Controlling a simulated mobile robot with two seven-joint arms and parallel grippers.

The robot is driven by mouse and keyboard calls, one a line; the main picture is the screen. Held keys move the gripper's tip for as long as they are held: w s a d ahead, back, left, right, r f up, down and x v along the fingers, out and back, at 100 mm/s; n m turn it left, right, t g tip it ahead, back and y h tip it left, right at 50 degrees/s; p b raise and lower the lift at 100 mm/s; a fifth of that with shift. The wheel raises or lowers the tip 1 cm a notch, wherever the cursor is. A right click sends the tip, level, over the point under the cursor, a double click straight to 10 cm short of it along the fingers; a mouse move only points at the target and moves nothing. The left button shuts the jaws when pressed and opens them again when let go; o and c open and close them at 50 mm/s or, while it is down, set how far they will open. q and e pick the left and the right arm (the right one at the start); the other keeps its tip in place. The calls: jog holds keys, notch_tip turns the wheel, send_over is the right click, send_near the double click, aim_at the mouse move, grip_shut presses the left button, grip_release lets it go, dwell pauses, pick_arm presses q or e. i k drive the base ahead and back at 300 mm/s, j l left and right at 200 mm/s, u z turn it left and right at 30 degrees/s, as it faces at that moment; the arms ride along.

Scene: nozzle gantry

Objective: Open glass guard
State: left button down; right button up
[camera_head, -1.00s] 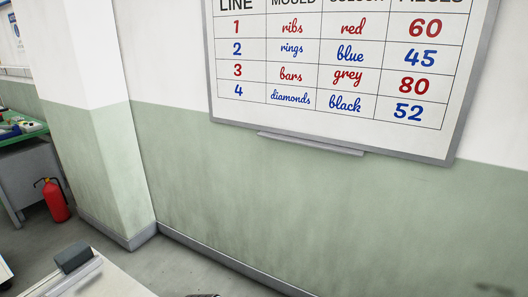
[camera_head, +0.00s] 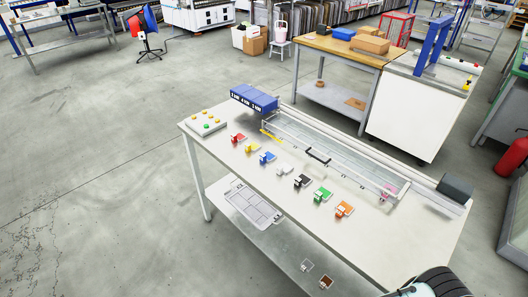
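The glass guard (camera_head: 345,174) is a long clear pane with pale edges on the white table, in front of a long trough. A black bar handle (camera_head: 318,156) sits near the middle of its front edge. The pane looks down over the trough, but its exact angle is hard to tell from here. A yellow piece shows at its left end and a pink piece (camera_head: 388,190) at its right end. Neither of my grippers is in view. A black and white rounded part, likely of my own arm, shows at the bottom right.
On the table (camera_head: 385,245) stand a button box (camera_head: 206,122), a blue box with displays (camera_head: 254,98), a row of several coloured clips in front of the guard, and a dark block (camera_head: 455,188) at the right end. Open floor lies to the left.

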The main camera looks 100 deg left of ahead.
aim_at(401, 194)
jog(key=u, duration=1.8)
